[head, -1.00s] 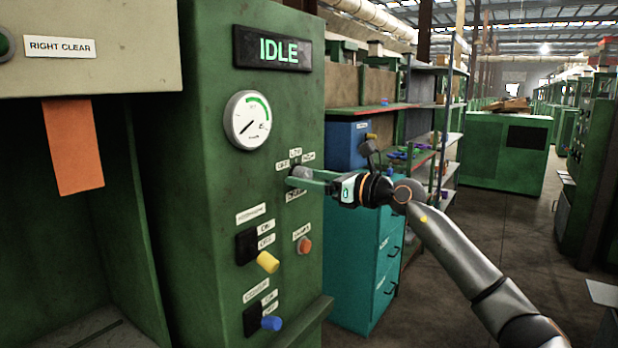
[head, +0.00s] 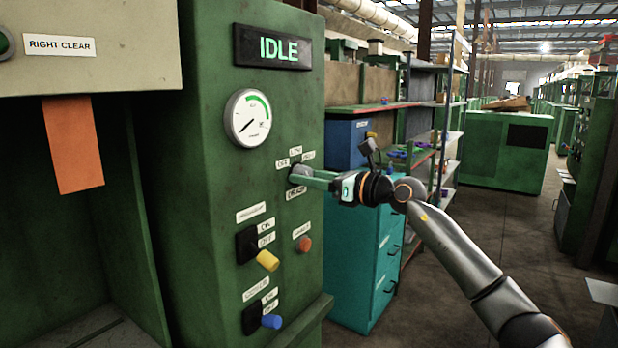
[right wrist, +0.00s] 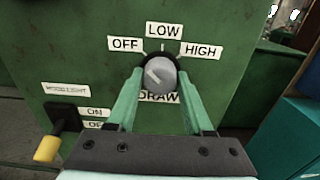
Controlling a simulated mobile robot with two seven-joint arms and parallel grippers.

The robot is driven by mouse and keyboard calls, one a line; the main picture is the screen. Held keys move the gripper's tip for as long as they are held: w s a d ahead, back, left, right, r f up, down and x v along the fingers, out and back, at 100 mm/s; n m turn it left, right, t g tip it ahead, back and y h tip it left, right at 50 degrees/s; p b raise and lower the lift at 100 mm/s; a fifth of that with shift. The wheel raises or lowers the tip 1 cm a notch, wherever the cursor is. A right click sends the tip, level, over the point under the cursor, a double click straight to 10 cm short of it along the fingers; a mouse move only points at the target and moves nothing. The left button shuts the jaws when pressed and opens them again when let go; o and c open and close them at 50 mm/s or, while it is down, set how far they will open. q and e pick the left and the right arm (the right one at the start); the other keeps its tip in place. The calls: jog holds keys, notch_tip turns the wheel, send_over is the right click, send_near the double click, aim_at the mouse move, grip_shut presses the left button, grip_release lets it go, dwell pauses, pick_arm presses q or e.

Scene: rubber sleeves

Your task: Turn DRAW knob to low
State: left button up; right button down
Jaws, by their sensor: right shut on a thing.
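The DRAW knob (right wrist: 158,74) is a round grey knob on the green machine panel, above the DRAW label (right wrist: 159,97). Labels OFF (right wrist: 125,44), LOW (right wrist: 164,30) and HIGH (right wrist: 200,51) fan out above it. The pale mark on its face slants to the upper left, toward OFF. My right gripper (right wrist: 160,80) is shut on the knob, one green finger on each side. In the head view the right gripper (head: 305,177) reaches the panel from the right, and its fingers partly hide the knob. My left gripper is not in view.
An IDLE display (head: 271,48) and a round gauge (head: 248,118) are above the knob. A yellow knob (head: 267,260), a blue knob (head: 271,322) and an orange-red button (head: 304,244) are below. A teal cabinet (head: 364,255) stands right of the machine, below my arm.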

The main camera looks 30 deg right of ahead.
jog(key=m+p, duration=0.2)
jog(key=shift+r+p, duration=0.2)
jog(key=shift+p, duration=0.15)
jog(key=m+p, duration=0.4)
jog(key=shift+p, duration=0.35)
jog(key=shift+f+m+p, duration=0.15)
jog(key=shift+m+p, duration=1.25)
jog(key=shift+c, duration=1.5)
grip_release()
